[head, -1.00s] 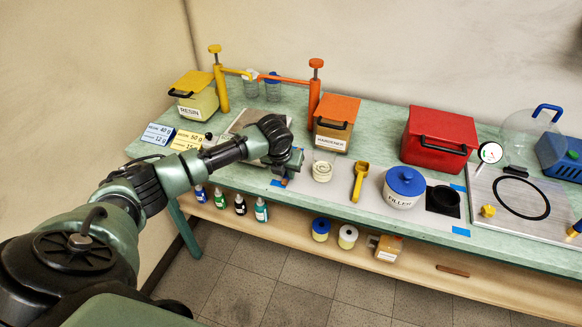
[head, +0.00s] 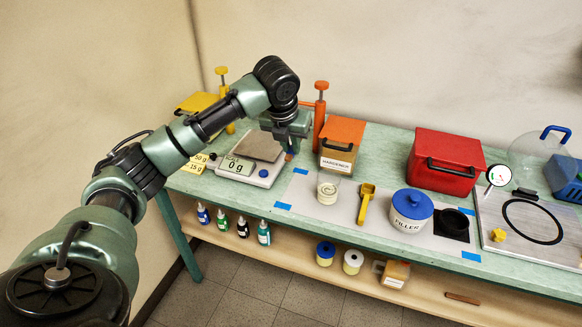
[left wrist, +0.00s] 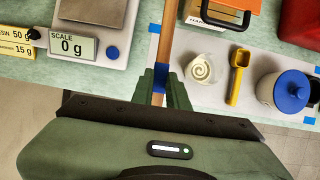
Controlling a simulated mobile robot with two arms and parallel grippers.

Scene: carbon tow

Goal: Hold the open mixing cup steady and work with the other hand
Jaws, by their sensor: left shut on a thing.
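The open mixing cup (head: 327,188) is a small white cup standing on the grey mat, with a pale swirl inside. It also shows in the left wrist view (left wrist: 203,70). My left gripper (head: 289,152) is above the bench, to the left of the cup and apart from it. In the left wrist view its fingers (left wrist: 160,82) are shut on a wooden stick (left wrist: 164,45) with a blue band. Much of the stick is hidden in the head view. My right gripper is in neither view, and nothing holds the cup.
A scale (head: 238,165) reading 0 g stands left of the cup. A yellow scoop (head: 366,203) and the filler jar (head: 410,212) are to its right. The hardener box (head: 341,146), orange pump (head: 319,115) and red box (head: 444,163) stand behind.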

